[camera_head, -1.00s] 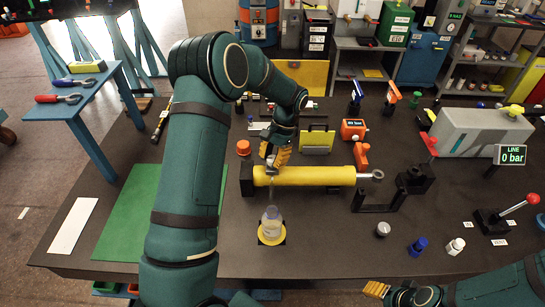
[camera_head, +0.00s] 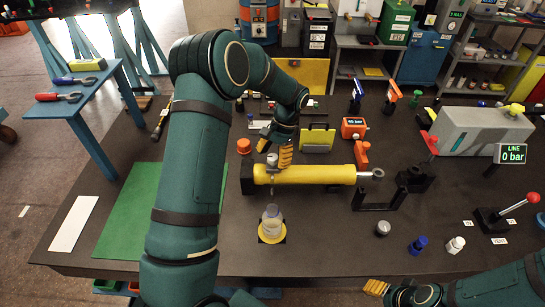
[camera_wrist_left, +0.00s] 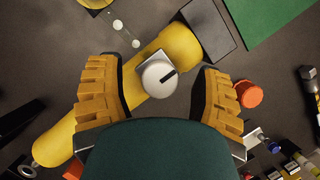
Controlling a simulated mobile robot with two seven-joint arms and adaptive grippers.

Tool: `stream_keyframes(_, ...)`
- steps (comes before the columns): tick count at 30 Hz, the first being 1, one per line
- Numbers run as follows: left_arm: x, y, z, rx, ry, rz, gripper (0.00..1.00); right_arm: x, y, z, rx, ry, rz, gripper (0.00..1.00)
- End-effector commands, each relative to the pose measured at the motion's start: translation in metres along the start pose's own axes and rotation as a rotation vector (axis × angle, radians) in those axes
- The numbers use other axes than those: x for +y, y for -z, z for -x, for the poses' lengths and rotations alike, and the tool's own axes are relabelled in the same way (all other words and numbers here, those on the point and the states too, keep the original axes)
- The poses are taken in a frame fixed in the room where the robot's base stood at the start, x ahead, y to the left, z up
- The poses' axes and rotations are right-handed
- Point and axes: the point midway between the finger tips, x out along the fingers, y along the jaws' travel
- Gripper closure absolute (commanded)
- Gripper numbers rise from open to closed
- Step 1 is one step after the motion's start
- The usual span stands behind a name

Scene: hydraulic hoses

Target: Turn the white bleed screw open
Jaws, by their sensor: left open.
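The white bleed screw (camera_wrist_left: 158,75) is a round pale knob with a dark line across its top. It sits on the yellow cylinder (camera_wrist_left: 170,48) near its end by a dark block. In the head view the screw (camera_head: 272,159) shows just below my left gripper (camera_head: 275,152), and the yellow cylinder (camera_head: 310,175) lies across the table. The left gripper's two yellow fingers (camera_wrist_left: 158,88) are open, one on each side of the screw, with a visible gap to it. My right gripper (camera_head: 376,288) is partly seen at the bottom edge; its opening cannot be made out.
A clear bottle (camera_head: 271,218) stands on a yellow disc in front of the cylinder. A black bracket (camera_head: 372,201) stands at the right. Grey, blue and white caps (camera_head: 419,245) lie in front. The line display (camera_head: 511,154) reads 0 bar. A green mat (camera_head: 125,220) lies left.

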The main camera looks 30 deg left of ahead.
Motion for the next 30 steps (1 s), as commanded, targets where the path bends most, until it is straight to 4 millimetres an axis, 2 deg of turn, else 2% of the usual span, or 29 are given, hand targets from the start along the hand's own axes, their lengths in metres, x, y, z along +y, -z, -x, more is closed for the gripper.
stream_keyframes(5,0.000,0.001,0.022,0.006,0.002,0.000,0.34,0.000,0.000,0.000,0.000,0.000,0.000,0.45)
stream_keyframes(12,0.000,0.001,0.071,0.005,0.002,0.000,0.34,0.000,0.000,0.000,0.000,0.000,0.000,0.45)
stream_keyframes(18,0.000,0.001,0.103,0.002,0.000,0.001,0.34,0.000,0.000,0.000,0.000,0.000,0.000,0.45)
stream_keyframes(24,0.000,0.000,0.117,-0.001,0.000,0.000,0.34,0.000,0.000,0.000,0.000,0.000,0.000,0.45)
stream_keyframes(30,0.000,0.000,0.118,-0.001,-0.001,-0.001,0.34,0.000,0.000,0.000,0.000,0.000,0.000,0.45)
